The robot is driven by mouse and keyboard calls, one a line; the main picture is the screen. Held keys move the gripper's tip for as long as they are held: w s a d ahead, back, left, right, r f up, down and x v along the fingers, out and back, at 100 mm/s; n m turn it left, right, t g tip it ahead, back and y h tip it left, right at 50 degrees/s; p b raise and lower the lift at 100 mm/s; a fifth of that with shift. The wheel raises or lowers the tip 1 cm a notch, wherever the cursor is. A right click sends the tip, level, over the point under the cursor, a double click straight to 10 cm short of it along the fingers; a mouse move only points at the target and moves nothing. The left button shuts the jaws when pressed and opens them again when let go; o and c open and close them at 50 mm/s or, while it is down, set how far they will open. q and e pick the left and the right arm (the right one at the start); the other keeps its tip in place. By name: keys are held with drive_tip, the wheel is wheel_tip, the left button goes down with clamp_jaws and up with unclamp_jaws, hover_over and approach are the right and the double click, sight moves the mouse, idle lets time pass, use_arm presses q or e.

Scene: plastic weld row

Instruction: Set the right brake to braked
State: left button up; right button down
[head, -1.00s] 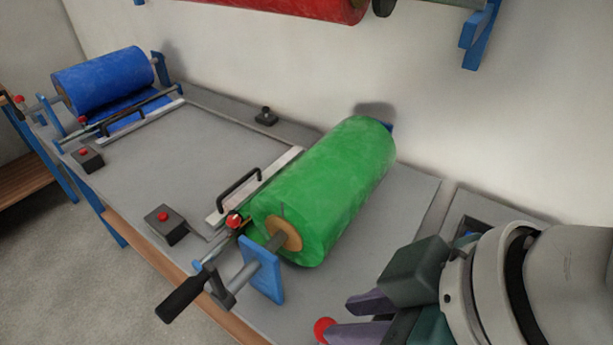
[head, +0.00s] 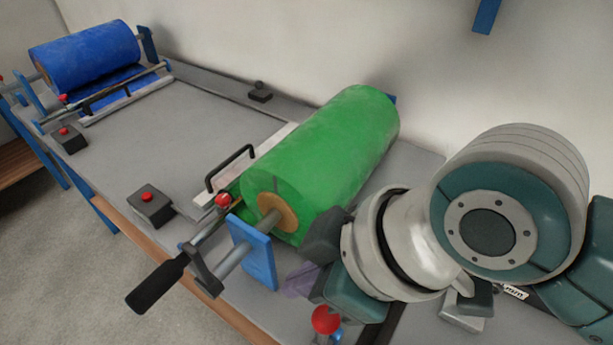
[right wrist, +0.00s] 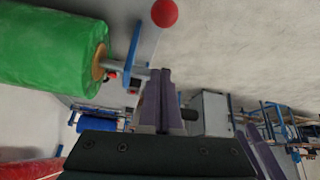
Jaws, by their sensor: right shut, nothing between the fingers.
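The green roll (head: 320,160) sits on a shaft held by a blue bracket (head: 252,250). A lever with a black handle (head: 157,286) sticks out toward the front left near that shaft end. A red ball knob (head: 326,320) stands to the right of the bracket; it also shows in the right wrist view (right wrist: 164,13). I cannot tell for certain which of these is the right brake. My right gripper (head: 300,281) is beside the bracket, behind the knob; its purple fingers are shut and empty in the right wrist view (right wrist: 163,100).
A blue roll (head: 85,55) is at the far left end of the grey table (head: 160,120). Black boxes with red buttons (head: 148,203) stand along the front edge. A black bar handle (head: 230,168) lies beside the green roll.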

sight(313, 314)
drive_tip(key=f, duration=0.4)
drive_tip(key=d+f, duration=0.1)
drive_tip(key=shift+s+f, duration=0.15)
drive_tip(key=shift+f, duration=0.25)
use_arm(q)
drive_tip(key=shift+f, duration=0.15)
use_arm(e)
drive_tip(key=shift+s+d, duration=0.1)
